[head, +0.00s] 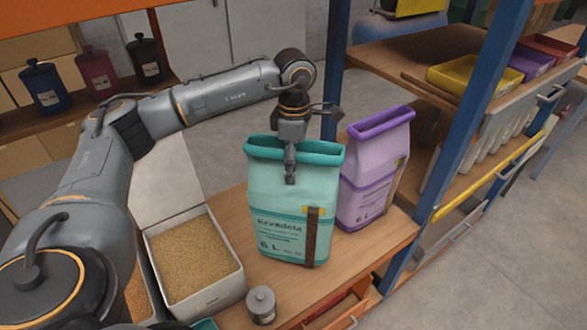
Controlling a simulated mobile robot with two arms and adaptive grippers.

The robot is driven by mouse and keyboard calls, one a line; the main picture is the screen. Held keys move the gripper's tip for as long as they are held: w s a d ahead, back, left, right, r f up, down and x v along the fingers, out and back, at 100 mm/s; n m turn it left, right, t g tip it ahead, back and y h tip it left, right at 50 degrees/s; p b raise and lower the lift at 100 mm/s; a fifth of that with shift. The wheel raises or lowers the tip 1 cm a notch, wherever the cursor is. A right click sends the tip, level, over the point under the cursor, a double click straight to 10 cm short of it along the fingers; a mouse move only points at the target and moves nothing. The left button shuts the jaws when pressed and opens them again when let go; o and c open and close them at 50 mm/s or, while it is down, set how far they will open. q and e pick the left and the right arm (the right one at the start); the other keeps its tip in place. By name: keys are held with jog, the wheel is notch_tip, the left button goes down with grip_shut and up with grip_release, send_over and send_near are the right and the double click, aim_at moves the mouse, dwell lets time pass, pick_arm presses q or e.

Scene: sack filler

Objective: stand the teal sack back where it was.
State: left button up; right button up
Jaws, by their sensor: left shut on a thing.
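The teal sack (278,200) is upright, with its open top rim up and a brown strip on its front. It is over the wooden bench, left of the purple sack. I cannot tell whether its base touches the bench. My left gripper (290,172) comes down from above and is shut on the near wall of the teal sack at its rim. One finger shows outside the front wall; the other is hidden behind it. My right gripper is not in view.
The purple sack (372,170) stands close at the right, by the blue post. A white bin of grain (240,279) is at the left, and a small grey canister (261,305) is in front. Bare bench (335,272) lies front right of the teal sack.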

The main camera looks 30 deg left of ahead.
pick_arm(q)
jog(key=shift+w+a+f+p, duration=0.15)
jog(key=shift+a+f+p, duration=0.1)
jog(key=shift+p, duration=0.05)
notch_tip(320, 180, down, 2)
jog(key=shift+p, duration=0.65)
jog(key=shift+f, duration=0.45)
grip_shut()
jog(key=o, duration=1.8)
grip_release()
jog(key=shift+d+f, duration=0.1)
jog(key=shift+o, duration=0.2)
